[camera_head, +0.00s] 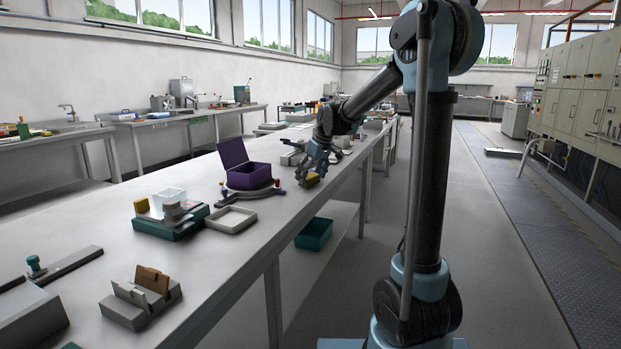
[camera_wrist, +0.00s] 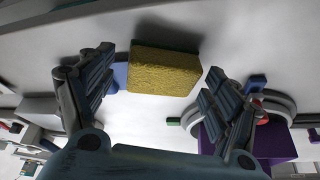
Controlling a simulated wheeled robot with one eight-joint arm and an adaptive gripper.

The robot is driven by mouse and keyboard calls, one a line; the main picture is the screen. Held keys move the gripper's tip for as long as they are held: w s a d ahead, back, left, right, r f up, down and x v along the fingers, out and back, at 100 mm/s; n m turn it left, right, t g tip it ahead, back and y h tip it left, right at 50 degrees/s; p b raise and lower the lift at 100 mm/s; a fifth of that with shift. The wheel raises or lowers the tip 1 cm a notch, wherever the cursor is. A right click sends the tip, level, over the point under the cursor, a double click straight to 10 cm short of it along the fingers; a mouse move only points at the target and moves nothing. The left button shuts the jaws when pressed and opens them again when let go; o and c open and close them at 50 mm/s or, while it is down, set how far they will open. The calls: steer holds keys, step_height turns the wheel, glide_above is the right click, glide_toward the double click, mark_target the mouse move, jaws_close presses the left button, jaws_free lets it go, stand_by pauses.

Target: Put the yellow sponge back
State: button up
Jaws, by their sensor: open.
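The yellow sponge (camera_wrist: 163,72) lies on the white bench top, between and just beyond the open fingers of my gripper (camera_wrist: 158,95) in the wrist view. It has a thin dark green layer along its far edge. A blue piece touches or sits close beside its left end; I cannot tell which. The gripper holds nothing.
A purple open-lidded box (camera_head: 249,176) stands on a curved grey piece left of the gripper. A shallow white tray (camera_head: 231,220) and a green-based caddy (camera_head: 172,224) holding a yellow item are nearer. A teal bin (camera_head: 314,234) sits below the bench.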

steer(key=v, duration=1.2)
steer(key=s+d+f+m, duration=0.2)
steer(key=s+d+f, duration=0.1)
steer(key=s+d, duration=0.65)
steer(key=s+d+f+m+h, duration=0.1)
steer(key=s+d+f+m, duration=0.2)
steer(key=s+f, duration=0.8)
steer(key=s+d+f+m+h, duration=0.2)
steer(key=s+d+f+m, duration=0.2)
steer(key=s+d+f, duration=0.3)
steer(key=s+f, duration=0.4)
steer(key=s, duration=0.6)
steer(key=shift+d+f+g, duration=0.3)
steer(key=shift+g, duration=0.1)
